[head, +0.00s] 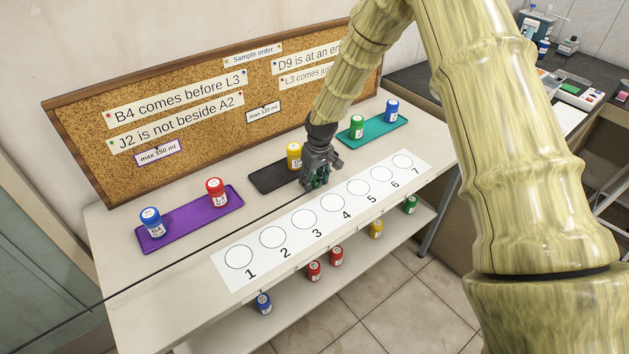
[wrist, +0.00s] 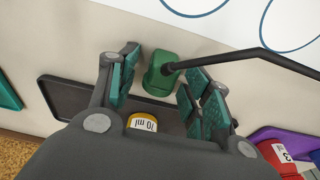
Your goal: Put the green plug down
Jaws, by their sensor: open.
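The green plug (wrist: 158,78) sits on the white bench top just beside the black tray, with a black cable (wrist: 240,55) running from it. In the wrist view my gripper (wrist: 163,82) is open, with its teal-padded fingers on either side of the plug and gaps showing between them and it. In the head view my gripper (head: 319,182) is low over the bench between the black tray (head: 268,181) and the numbered strip (head: 277,257). There it largely hides the plug. Whether the plug fully rests on the surface is hard to tell.
A yellow bottle (head: 294,156) stands on the black tray close behind my gripper. The purple tray (head: 190,220) holds a blue and a red bottle; the teal tray (head: 374,132) holds a green and a blue one. The strip's circles are empty. More bottles stand on the lower shelf (head: 345,262).

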